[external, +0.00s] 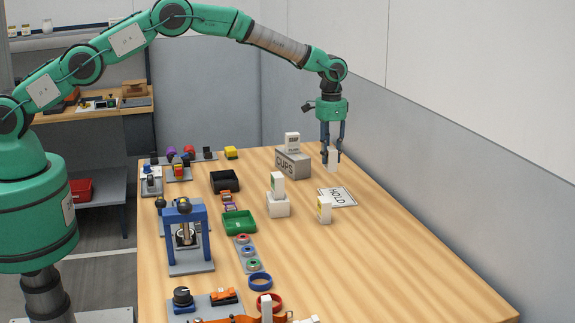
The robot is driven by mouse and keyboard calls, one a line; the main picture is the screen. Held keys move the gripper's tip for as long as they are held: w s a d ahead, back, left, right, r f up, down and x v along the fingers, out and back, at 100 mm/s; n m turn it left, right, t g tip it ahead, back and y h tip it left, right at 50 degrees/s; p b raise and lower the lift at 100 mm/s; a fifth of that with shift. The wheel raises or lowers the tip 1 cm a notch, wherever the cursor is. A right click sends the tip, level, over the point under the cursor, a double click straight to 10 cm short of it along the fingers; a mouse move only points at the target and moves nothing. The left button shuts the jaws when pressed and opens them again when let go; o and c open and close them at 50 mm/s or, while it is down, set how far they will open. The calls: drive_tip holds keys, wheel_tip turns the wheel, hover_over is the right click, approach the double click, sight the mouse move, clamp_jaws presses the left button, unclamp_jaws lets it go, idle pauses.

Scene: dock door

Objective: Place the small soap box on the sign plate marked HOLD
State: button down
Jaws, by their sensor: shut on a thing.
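My gripper (331,154) points down at the far right part of the table, shut on a small white box (333,163). The box's label is not readable, so I cannot tell for sure that it is the soap box. The white sign plate marked HOLD (340,198) lies flat on the table, just below the held box in the picture. A gap shows between the box's lower end and the plate; the exact height is unclear. The visible part of the plate is bare.
A white box with a yellow mark (325,211) stands at the plate's near left edge. A green-marked box (277,184) stands on a white block (278,206). A grey CUPS box (291,166) carries another white box (292,142). The table's right front is clear.

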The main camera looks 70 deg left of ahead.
sight(329, 171)
drive_tip(key=shift+f, duration=3.05)
drive_tip(key=shift+f, duration=1.9)
drive_tip(key=shift+f, duration=0.15)
drive_tip(key=c, duration=1.3)
unclamp_jaws()
drive_tip(key=shift+c, duration=0.2)
drive_tip(key=shift+r, duration=0.2)
wheel_tip(329, 171, up, 12)
drive_tip(key=shift+f, duration=0.1)
